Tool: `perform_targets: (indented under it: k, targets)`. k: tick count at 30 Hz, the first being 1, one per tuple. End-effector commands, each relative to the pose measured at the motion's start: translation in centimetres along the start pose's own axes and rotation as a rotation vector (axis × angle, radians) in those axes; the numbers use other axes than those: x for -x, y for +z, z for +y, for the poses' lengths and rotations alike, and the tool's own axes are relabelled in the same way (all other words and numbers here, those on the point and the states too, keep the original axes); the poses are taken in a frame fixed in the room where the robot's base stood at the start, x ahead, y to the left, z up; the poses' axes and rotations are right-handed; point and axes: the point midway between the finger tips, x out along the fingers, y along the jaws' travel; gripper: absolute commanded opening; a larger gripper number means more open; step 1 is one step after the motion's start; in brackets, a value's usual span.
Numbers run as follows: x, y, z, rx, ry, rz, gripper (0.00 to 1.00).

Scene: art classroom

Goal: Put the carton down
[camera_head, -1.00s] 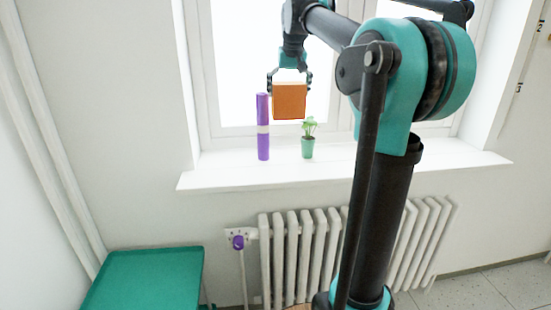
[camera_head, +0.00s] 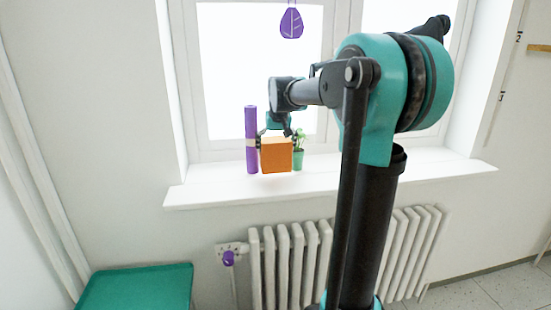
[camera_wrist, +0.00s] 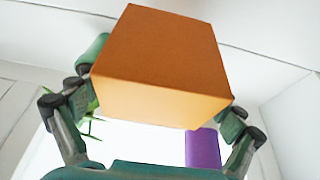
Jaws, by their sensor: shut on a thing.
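An orange box-shaped carton (camera_head: 276,156) is held in my gripper (camera_head: 277,132), in front of the window at the sill. In the wrist view the carton (camera_wrist: 165,65) fills the middle, with a finger of my gripper (camera_wrist: 160,98) on each side. In the head view the carton is low over the white windowsill (camera_head: 330,181). I cannot tell whether its underside touches the sill.
A tall purple cylinder (camera_head: 251,140) stands on the sill just left of the carton. A small plant in a green pot (camera_head: 299,160) is just right, partly hidden. A white radiator (camera_head: 297,262) is below; a green-topped table (camera_head: 140,287) is lower left.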

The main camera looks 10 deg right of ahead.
Motion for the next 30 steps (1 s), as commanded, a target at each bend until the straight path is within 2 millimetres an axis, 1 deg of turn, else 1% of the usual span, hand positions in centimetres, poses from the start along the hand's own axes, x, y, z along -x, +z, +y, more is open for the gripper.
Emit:
perform_targets:
  k: [5, 9, 12, 23, 24, 30]
  targets:
    - [-1.0, 0.4, 0.0, 0.000, 0.000, 0.000, 0.44]
    - [-2.8, 1.1, 0.0, 0.000, 0.000, 0.000, 0.44]
    - [-3.6, 1.5, 0.0, 0.000, 0.000, 0.001, 0.44]
    - [-3.9, 1.6, 0.0, 0.000, 0.000, 0.000, 0.44]
    - [-3.9, 1.6, 0.0, 0.000, 0.000, 0.000, 0.99]
    - [-3.9, 1.6, 0.0, 0.000, 0.000, 0.000, 1.00]
